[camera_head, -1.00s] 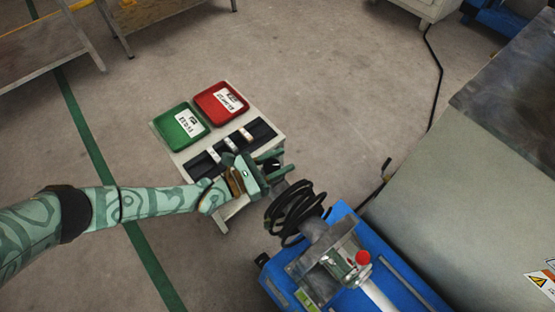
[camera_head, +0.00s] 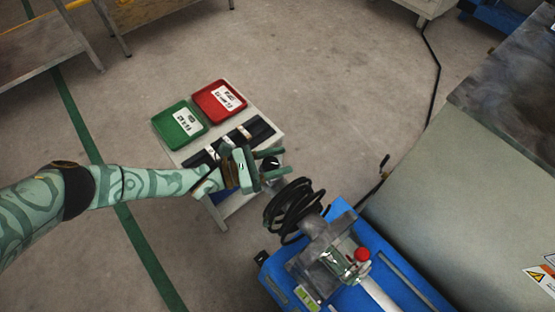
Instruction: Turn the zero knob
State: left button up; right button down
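My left arm comes in from the left. Its green gripper (camera_head: 278,163) is over the right edge of a small pale stand (camera_head: 262,112), with its two fingers apart and pointing right. A small dark round shape (camera_head: 270,163) shows between the fingers; I cannot tell whether it is the zero knob or whether it is touched. A grey tester (camera_head: 325,245) with a red button (camera_head: 362,254) stands on a blue base (camera_head: 395,262), below and right of the gripper. I cannot make out a zero knob on it for certain. My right gripper is out of view.
A green tray (camera_head: 163,128) and a red tray (camera_head: 212,86), both labelled, are on the stand beside a black strip (camera_head: 262,130) with small pieces. A black coiled hose (camera_head: 292,206) is close below the gripper. A large bench (camera_head: 450,190) is at right.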

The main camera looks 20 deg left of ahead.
pick_arm(q)
jog(key=shift+o, duration=0.9)
jog(key=shift+s+a, duration=0.15)
jog(key=shift+a, duration=0.1)
jog(key=p+v, duration=0.2)
jog(key=v, duration=1.3)
jog(key=shift+s+a, duration=0.2)
jog(key=shift+a, duration=0.15)
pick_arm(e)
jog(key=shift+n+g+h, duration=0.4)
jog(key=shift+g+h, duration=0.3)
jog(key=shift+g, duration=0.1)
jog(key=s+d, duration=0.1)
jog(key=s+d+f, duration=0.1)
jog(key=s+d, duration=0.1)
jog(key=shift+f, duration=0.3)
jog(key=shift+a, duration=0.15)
